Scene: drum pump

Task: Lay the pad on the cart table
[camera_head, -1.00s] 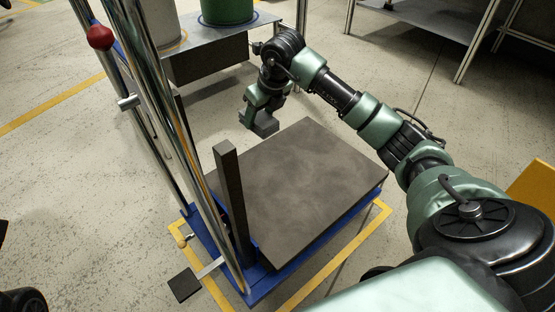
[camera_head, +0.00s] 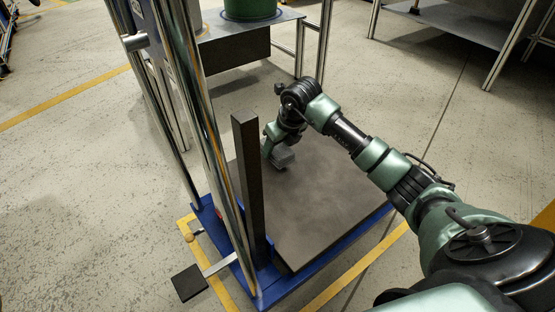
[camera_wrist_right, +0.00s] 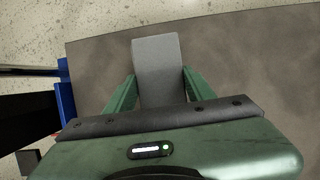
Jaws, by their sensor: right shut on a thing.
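The pad is a small light grey block (camera_head: 283,158). It also shows in the right wrist view (camera_wrist_right: 159,62), between the two green fingers. My right gripper (camera_head: 273,150) is shut on it and holds it over the far left part of the cart table. The cart table (camera_head: 325,200) is a wide dark grey-brown plate on a blue frame, otherwise bare. I cannot tell whether the pad touches the plate or hangs just above it. My left gripper is not in view.
A dark upright post (camera_head: 249,185) and a shiny metal mast (camera_head: 203,125) stand at the cart's left side. A pedal (camera_head: 189,283) sticks out at front left. A shelf with a green drum (camera_head: 250,8) is behind. The table's middle and right are free.

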